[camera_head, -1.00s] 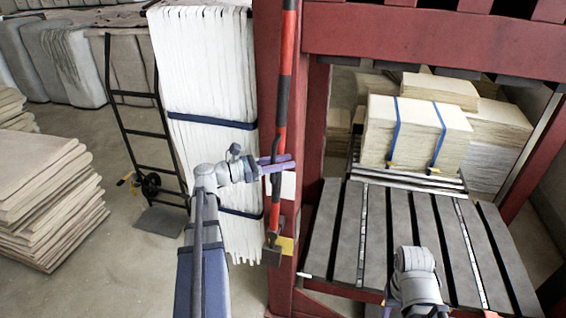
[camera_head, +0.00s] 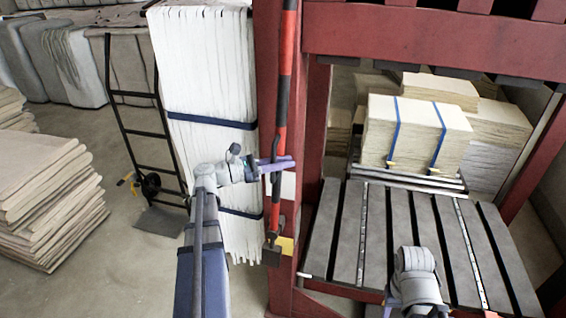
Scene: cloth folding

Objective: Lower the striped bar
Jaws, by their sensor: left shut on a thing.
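The striped bar (camera_head: 284,75), red with black bands, stands nearly upright against the dark red frame post, its lower end by a yellow patch. My left gripper (camera_head: 276,166), with purple fingers, is shut on the lower part of the bar. The fingers cross it from the left and partly cover it there. Part of my right arm shows low at the right, over the slatted bed; its gripper fingers do not show.
A dark red press frame (camera_head: 430,38) spans the right side above a grey slatted bed (camera_head: 345,225). Strapped cream sheets (camera_head: 412,135) sit behind it. White strapped sheets (camera_head: 205,75), a black hand truck (camera_head: 133,145) and a beige stack (camera_head: 45,195) stand left. Floor is open front left.

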